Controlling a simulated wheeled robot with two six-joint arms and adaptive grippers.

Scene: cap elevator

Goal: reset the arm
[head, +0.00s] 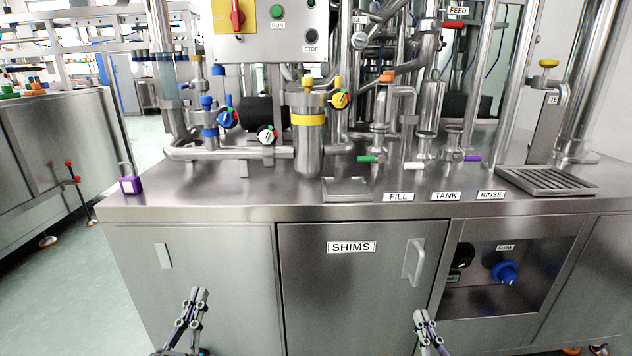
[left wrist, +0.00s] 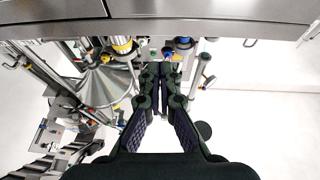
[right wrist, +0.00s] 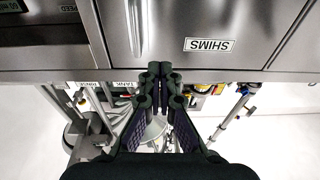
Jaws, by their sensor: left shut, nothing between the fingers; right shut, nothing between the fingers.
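My left gripper (head: 197,293) is low at the front left of the steel cabinet in the head view. It is shut and empty, and its fingers also show in the left wrist view (left wrist: 158,82). My right gripper (head: 422,316) is in front of the cabinet, below the door handle (head: 413,262) in the head view. It is shut and empty, and its fingers show in the right wrist view (right wrist: 160,85). Both grippers appear apart from the cabinet. The lower parts of both arms are cut off by the picture's bottom edge.
The SHIMS door (head: 345,285) is closed. A recess with a blue knob (head: 505,273) is at the right. The worktop carries a purple padlock (head: 131,185), a small tray (head: 346,189), a drip grate (head: 548,181), valves and pipes. Open floor (head: 45,300) lies at the left.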

